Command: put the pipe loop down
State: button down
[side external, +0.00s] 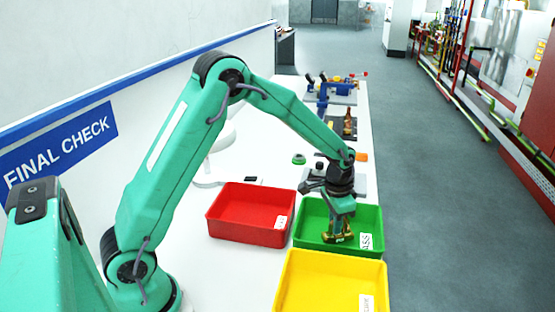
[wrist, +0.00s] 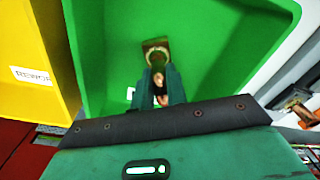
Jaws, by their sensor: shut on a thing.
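My gripper (side external: 341,222) points down into the green tray (side external: 309,236) in the side view. Its fingers are shut on the pipe loop (side external: 338,238), a small brass-coloured piece low inside the tray. In the wrist view, the fingers (wrist: 160,74) are close together over the green tray (wrist: 98,70). The brownish-gold pipe loop (wrist: 155,50) shows at and beyond their tips, with a pale ring on it. The fingers hide part of it. I cannot tell whether it touches the tray floor.
A red tray (side external: 217,228) stands to the left of the green one. A yellow tray (side external: 300,288) is in front, labelled REWORK in the wrist view. The green tray's walls surround my gripper. Tools and small parts lie farther back on the white bench (side external: 292,92).

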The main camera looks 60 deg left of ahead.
jog(key=shift+f, duration=0.25)
jog(key=shift+f, duration=0.15)
jog(key=c, duration=1.4)
grip_release()
notch_tip(320, 180, up, 12)
jog(key=shift+s, duration=0.3)
